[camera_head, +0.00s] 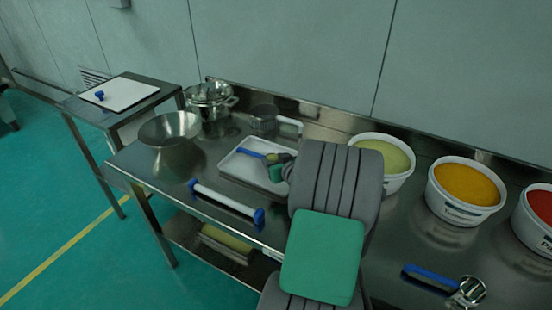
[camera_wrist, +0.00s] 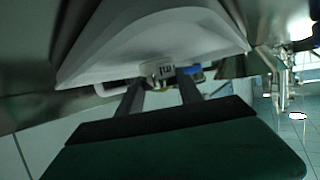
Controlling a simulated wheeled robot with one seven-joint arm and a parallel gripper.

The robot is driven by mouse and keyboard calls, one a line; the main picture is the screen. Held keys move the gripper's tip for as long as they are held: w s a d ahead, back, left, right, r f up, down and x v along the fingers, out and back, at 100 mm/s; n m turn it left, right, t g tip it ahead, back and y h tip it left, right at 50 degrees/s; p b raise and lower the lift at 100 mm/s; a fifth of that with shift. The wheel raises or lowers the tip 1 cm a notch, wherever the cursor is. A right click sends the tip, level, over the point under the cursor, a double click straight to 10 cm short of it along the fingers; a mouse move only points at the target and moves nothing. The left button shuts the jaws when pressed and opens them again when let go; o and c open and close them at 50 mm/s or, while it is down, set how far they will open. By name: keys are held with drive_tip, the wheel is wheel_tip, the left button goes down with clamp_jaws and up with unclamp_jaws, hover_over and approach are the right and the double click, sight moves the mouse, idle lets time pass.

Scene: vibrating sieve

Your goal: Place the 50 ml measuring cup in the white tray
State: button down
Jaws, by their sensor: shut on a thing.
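The white tray (camera_head: 228,172) lies on the steel table left of my arm. It fills the upper part of the wrist view (camera_wrist: 100,50). My gripper (camera_head: 284,167) is over the right part of the tray, shut on a blue-handled measuring cup (camera_head: 252,153). In the wrist view, the cup's small marked part (camera_wrist: 157,69) and blue handle (camera_wrist: 195,70) show near my fingertips (camera_wrist: 160,85). Its size mark is not clearly readable. My gripper and arm hide part of the cup. I cannot tell whether the cup touches the tray. Another blue-handled metal measuring cup (camera_head: 466,291) lies on the table at right.
A white tool with blue ends (camera_head: 226,200) lies along the front edge. Behind are a steel bowl (camera_head: 168,130), a pot (camera_head: 210,100) and a white-handled metal container (camera_head: 264,120). Tubs of yellow-green (camera_head: 400,182), orange (camera_head: 455,212) and red powder (camera_head: 535,232) stand right.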

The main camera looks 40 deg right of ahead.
drive_tip(key=shift+f+b, duration=0.4)
drive_tip(key=shift+f, duration=0.05)
drive_tip(key=c, duration=0.7)
unclamp_jaws()
drive_tip(key=v, duration=0.7)
drive_tip(key=shift+s+a+r, duration=0.1)
drive_tip(key=shift+s+r, duration=0.1)
drive_tip(key=shift+s, duration=0.15)
